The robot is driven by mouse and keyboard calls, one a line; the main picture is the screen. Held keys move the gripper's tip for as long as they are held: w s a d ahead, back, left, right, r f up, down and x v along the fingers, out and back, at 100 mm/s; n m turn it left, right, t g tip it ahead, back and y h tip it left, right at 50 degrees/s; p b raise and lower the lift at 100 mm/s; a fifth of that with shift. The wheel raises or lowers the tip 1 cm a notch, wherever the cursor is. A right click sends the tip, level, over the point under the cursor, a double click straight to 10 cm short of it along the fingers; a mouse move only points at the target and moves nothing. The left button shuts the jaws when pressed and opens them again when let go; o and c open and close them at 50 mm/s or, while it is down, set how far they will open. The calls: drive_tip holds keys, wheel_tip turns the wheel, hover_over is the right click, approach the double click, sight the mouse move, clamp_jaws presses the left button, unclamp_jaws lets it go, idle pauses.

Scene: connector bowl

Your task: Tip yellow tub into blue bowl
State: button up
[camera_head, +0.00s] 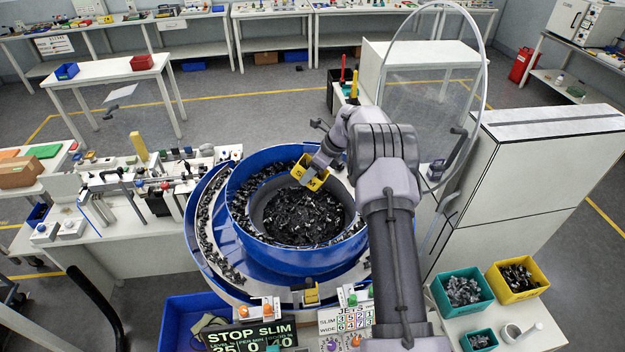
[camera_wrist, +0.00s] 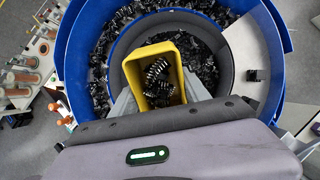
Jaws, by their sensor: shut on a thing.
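The blue bowl (camera_head: 238,212) is a large round feeder with dark connectors heaped in its middle and more along its spiral track. It fills much of the wrist view (camera_wrist: 72,60). A small yellow tub (camera_head: 311,174) is held over the bowl's back right part. In the wrist view the yellow tub (camera_wrist: 133,68) shows its open top, with several dark ribbed connectors inside. My gripper (camera_head: 318,163) is shut on the tub's near side; the fingers are partly hidden behind my wrist housing. In the head view the tub looks somewhat tilted; I cannot tell how far.
A teal bin (camera_head: 462,290) and a yellow bin (camera_head: 517,279) of connectors stand on the right bench. A grey-white cabinet (camera_head: 535,185) and a clear round-edged guard (camera_head: 430,90) stand close right of my arm. A tool bench (camera_head: 130,225) lies left.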

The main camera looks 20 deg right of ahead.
drive_tip(key=shift+w+a+f+t+y+b, duration=0.15)
drive_tip(key=shift+f+t+y+b, duration=0.8)
drive_tip(key=shift+b, duration=3.25)
drive_tip(key=t+y+b, duration=0.1)
drive_tip(key=b, duration=0.4)
drive_tip(key=t+b, duration=0.1)
drive_tip(key=b, duration=0.4)
drive_tip(key=t+y+b, duration=0.1)
drive_tip(key=t+b, duration=0.1)
drive_tip(key=b, duration=0.3)
drive_tip(key=shift+w+a+r+y, duration=0.15)
drive_tip(key=shift+w+r+y, duration=0.1)
drive_tip(key=shift+y, duration=0.1)
drive_tip(key=b, duration=0.2)
drive_tip(key=t+y+b, duration=0.1)
drive_tip(key=b, duration=0.2)
drive_tip(key=shift+r+t, duration=0.2)
drive_tip(key=shift+t, duration=0.05)
drive_tip(key=shift+w+a+r+t+y+b, duration=0.1)
drive_tip(key=shift+r+t+y+b, duration=0.35)
drive_tip(key=shift+b, duration=0.3)
drive_tip(key=shift+f, duration=0.1)
